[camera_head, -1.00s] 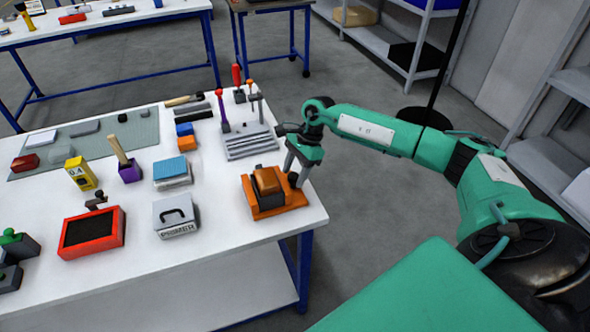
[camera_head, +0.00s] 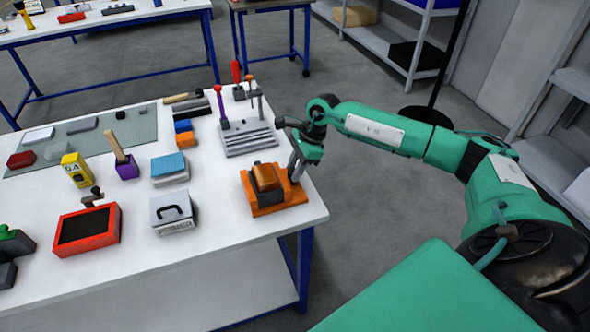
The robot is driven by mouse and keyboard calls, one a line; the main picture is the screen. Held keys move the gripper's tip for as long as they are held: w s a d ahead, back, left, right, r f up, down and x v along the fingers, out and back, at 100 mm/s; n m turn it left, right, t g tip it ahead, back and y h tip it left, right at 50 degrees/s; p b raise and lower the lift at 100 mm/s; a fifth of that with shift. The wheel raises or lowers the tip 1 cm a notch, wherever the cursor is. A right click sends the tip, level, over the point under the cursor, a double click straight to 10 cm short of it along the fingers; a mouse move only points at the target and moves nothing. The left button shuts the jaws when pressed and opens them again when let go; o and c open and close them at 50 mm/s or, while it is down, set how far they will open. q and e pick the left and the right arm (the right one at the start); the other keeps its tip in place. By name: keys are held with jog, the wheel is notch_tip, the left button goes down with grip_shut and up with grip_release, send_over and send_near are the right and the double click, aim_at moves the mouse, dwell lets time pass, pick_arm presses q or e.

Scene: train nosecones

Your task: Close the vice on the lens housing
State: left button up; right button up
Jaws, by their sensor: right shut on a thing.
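The orange vice (camera_head: 284,203) stands near the right edge of the white table. A brown-orange block, which looks like the lens housing (camera_head: 264,176), sits between its jaws; I cannot tell whether both jaws touch it. My right gripper (camera_head: 294,174) comes down at the right end of the vice and is shut there, on what looks like the vice handle. The fingers hide most of the handle. My left gripper is not in view.
A grey rack with upright tools (camera_head: 248,138) stands just behind the vice. A grey case (camera_head: 173,213), a blue-topped block (camera_head: 170,169) and a red tray (camera_head: 87,231) lie to the left. The table's right edge is close to the vice.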

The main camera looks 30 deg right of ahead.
jog(key=o, duration=1)
jog(key=shift+c, duration=0.2)
pick_arm(q)
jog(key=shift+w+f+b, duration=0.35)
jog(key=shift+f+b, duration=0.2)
jog(key=shift+b, duration=0.2)
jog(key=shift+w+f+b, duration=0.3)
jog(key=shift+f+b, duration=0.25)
jog(key=shift+b, duration=0.2)
pick_arm(e)
jog(key=v, duration=1.3)
jog(key=shift+r, duration=0.4)
